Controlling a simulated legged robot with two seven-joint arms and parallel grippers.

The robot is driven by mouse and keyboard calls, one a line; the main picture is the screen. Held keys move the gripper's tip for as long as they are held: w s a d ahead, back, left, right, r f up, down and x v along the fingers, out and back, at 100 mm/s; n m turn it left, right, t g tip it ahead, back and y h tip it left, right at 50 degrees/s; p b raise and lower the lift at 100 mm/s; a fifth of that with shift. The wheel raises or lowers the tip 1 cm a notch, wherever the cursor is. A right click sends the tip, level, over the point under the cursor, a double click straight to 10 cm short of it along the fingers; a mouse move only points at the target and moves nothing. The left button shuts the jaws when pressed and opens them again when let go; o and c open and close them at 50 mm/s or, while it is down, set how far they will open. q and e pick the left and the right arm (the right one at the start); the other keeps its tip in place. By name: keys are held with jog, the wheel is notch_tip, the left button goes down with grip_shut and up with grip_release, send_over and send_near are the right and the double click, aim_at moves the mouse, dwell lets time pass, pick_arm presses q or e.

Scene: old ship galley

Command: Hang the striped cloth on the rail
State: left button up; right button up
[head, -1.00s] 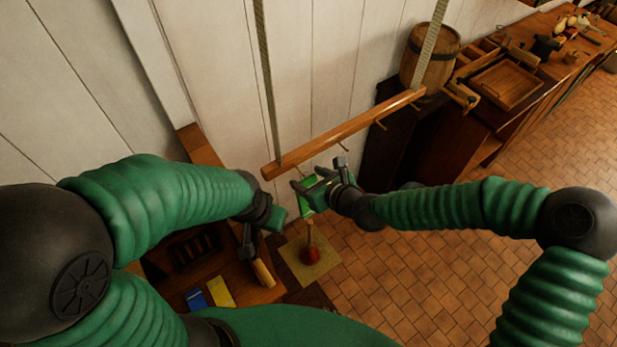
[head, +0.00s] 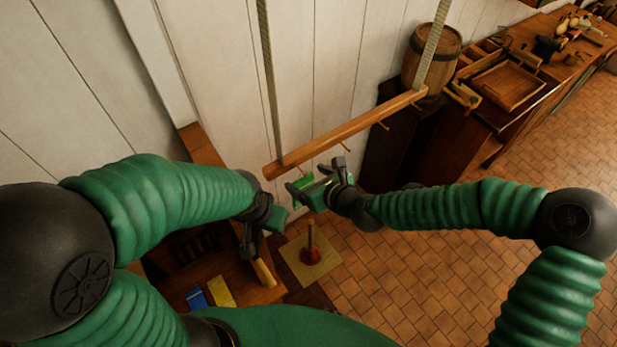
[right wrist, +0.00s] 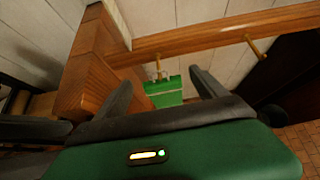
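The wooden rail (head: 345,133) hangs on two ropes in front of the white wall, with several pegs on its lower side. The cloth (head: 302,190) is green, and a paler band shows on it in the right wrist view (right wrist: 164,92). It hangs below the rail's left part, apparently from a peg (right wrist: 160,70). My right gripper (head: 314,190) is just right of the cloth. In the right wrist view its fingers (right wrist: 160,88) are spread, with the cloth beyond and between them. My left gripper (head: 268,218) is left of the cloth; its fingertips are unclear.
A wooden table (head: 240,285) at lower left bears a blue cloth (head: 195,299), a yellow cloth (head: 221,292) and a tan cylinder (head: 264,273). A red-based object with an upright handle (head: 310,256) stands on a mat. A barrel (head: 431,58) and counter stand right. The tiled floor is open.

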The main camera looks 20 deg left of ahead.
dwell(0.3)
jog(key=shift+s+d+r, duration=0.15)
jog(key=shift+d+r, duration=0.1)
jog(key=shift+d, duration=0.1)
jog(key=v, duration=1.5)
jog(key=shift+s+d, duration=0.25)
jog(key=shift+d, duration=0.1)
jog(key=shift+r, duration=0.1)
